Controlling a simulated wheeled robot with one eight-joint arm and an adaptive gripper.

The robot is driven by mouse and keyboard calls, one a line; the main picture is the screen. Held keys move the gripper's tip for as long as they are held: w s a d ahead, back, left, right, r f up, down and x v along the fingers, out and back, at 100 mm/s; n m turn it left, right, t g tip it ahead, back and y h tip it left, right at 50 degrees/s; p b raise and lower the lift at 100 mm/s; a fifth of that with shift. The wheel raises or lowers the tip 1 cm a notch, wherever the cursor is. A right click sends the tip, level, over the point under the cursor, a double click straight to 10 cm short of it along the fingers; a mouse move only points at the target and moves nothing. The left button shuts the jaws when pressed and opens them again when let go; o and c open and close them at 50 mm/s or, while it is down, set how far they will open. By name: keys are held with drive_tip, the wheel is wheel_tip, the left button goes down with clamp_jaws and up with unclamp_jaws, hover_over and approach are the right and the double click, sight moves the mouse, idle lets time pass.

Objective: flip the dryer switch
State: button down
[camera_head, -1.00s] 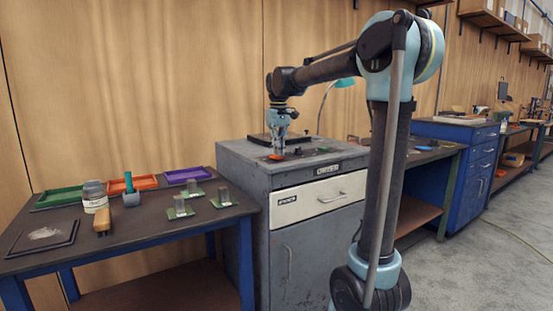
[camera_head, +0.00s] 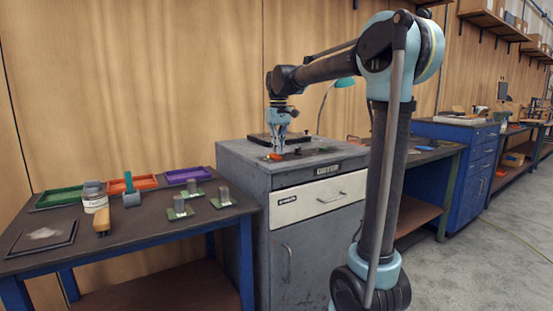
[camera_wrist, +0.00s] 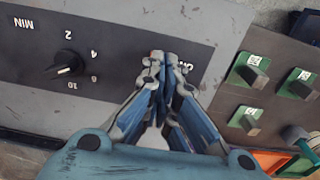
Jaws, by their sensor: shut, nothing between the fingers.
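The dryer is a grey cabinet (camera_head: 285,240) with a white drawer front and a dark control panel (camera_wrist: 115,40) on its top. In the wrist view the panel carries a black dial (camera_wrist: 66,70) with a number scale, and part of an "ON" mark beside my fingertips. My gripper (camera_wrist: 166,62) is shut and empty, its tips over the panel by that mark. In the head view my gripper (camera_head: 278,152) points down just above the cabinet top, beside a small orange part (camera_head: 275,157). Contact cannot be told.
A dark table (camera_head: 150,222) stands left of the cabinet, holding green (camera_head: 58,196), orange (camera_head: 145,183) and purple (camera_head: 188,175) trays, a jar (camera_head: 95,196), a brush (camera_head: 102,221) and several pieces on green bases. A dark flat box and a lamp (camera_head: 344,83) stand behind my gripper.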

sight(278, 157)
drive_tip(key=shift+r, duration=2.85)
drive_tip(key=s+d+f+m, duration=0.2)
drive_tip(key=s+d+f, duration=0.3)
drive_tip(key=s+d, duration=0.35)
drive_tip(key=s+d+f+m, duration=0.1)
drive_tip(key=s+d+f, duration=0.3)
drive_tip(key=s+f, duration=0.3)
drive_tip(key=s+d+f+m+t, duration=0.1)
drive_tip(key=s+d+f, duration=0.3)
drive_tip(key=s+f, duration=0.4)
drive_tip(key=s+d+f+m+t, duration=0.1)
drive_tip(key=s+d+f+m, duration=0.1)
drive_tip(key=s+d+f, duration=0.3)
drive_tip(key=s+f, duration=0.3)
drive_tip(key=f, duration=0.4)
drive_tip(key=shift+s+f+m, duration=0.15)
drive_tip(key=shift+f+m, duration=0.15)
